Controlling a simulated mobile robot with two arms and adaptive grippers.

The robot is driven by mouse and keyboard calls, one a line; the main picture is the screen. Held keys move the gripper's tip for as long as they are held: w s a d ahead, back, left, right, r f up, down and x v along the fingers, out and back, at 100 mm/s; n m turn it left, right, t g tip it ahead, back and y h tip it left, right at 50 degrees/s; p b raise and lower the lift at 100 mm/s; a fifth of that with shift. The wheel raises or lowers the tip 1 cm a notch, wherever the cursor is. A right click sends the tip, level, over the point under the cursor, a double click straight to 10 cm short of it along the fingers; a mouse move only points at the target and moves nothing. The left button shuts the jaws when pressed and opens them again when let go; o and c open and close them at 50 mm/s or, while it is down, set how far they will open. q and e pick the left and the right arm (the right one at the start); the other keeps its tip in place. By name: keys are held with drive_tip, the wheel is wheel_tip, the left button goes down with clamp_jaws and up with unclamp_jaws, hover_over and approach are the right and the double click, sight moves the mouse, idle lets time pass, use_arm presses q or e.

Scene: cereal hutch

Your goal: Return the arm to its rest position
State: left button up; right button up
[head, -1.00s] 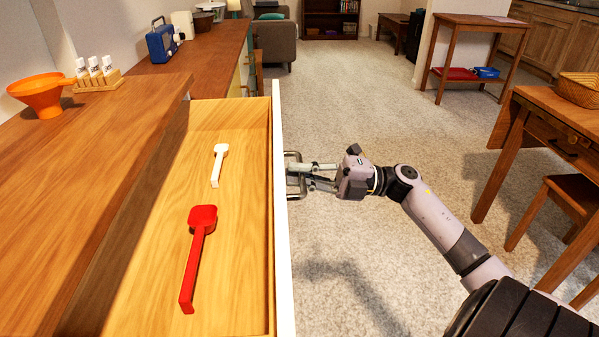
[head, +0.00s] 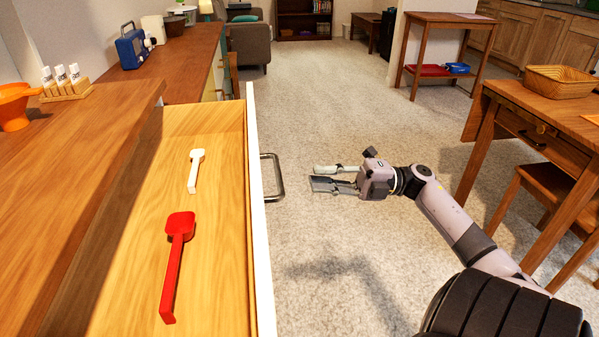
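My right gripper (head: 314,177) is to the right of the open drawer (head: 225,178), over the carpet. Its two fingers point left with a gap between them and nothing in it. It is apart from the drawer's metal handle (head: 279,178), with clear space between them. A white scoop (head: 195,171) and a larger red scoop (head: 176,258) lie inside the drawer. My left gripper is not in view.
A wooden table (head: 560,115) with a wicker basket (head: 560,82) and a chair (head: 560,195) stand at the right. An orange funnel (head: 14,108) and a rack of small bottles (head: 66,88) are on the counter (head: 75,150). The carpet ahead is free.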

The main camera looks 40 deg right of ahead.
drive_tip(key=shift+v, duration=1.1)
